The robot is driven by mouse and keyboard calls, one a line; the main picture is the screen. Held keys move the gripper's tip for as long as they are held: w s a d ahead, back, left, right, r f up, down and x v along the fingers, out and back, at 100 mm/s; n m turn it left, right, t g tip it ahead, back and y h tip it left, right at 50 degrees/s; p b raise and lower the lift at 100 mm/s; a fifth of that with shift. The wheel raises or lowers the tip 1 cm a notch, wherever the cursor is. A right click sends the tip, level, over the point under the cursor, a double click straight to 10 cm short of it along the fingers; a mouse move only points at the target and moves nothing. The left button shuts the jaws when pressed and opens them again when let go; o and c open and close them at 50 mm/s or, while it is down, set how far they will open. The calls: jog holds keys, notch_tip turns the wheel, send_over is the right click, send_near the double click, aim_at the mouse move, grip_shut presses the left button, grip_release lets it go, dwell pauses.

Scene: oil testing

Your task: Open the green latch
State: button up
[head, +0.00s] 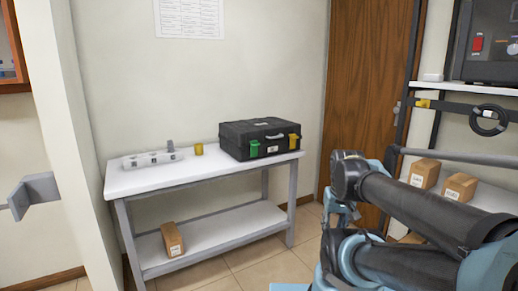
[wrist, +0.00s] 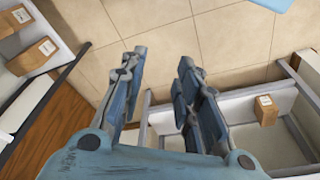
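The black case (head: 262,131) stands shut on the white table in the head view. The green latch (head: 254,149) is on its front face, at the left, and looks closed. A yellow latch (head: 293,141) is on the front at the right. My gripper (wrist: 160,80) is open and empty in the wrist view, over the floor near the table's frame. In the head view my arm is at the right, apart from the case, and the fingers cannot be made out there. The case and the latches are not seen in the wrist view.
The white table (head: 160,180) also bears a grey-white device (head: 152,158) and a yellow cup (head: 198,149). A cardboard box (head: 172,239) lies on its lower shelf. A rack with boxes (head: 460,187) stands at the right. The tiled floor (head: 262,262) before the table is clear.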

jog(key=w+a+r+m+t+y, duration=0.1)
jog(key=w+a+r+t+y, duration=0.2)
jog(key=w, duration=0.4)
jog(key=w+a+r+m+y, duration=0.1)
jog(key=w+a+r+m, duration=0.15)
jog(key=w+a, duration=0.4)
jog(key=w+a+r+m+t+y, duration=0.1)
jog(key=w+a+r+t+y, duration=0.2)
jog(key=w, duration=0.4)
jog(key=m+t+y, duration=0.1)
jog(key=m+t, duration=0.3)
jog(key=m, duration=0.3)
send_near(257, 145)
jog(key=x, duration=0.9)
jog(key=shift+a+f, duration=0.1)
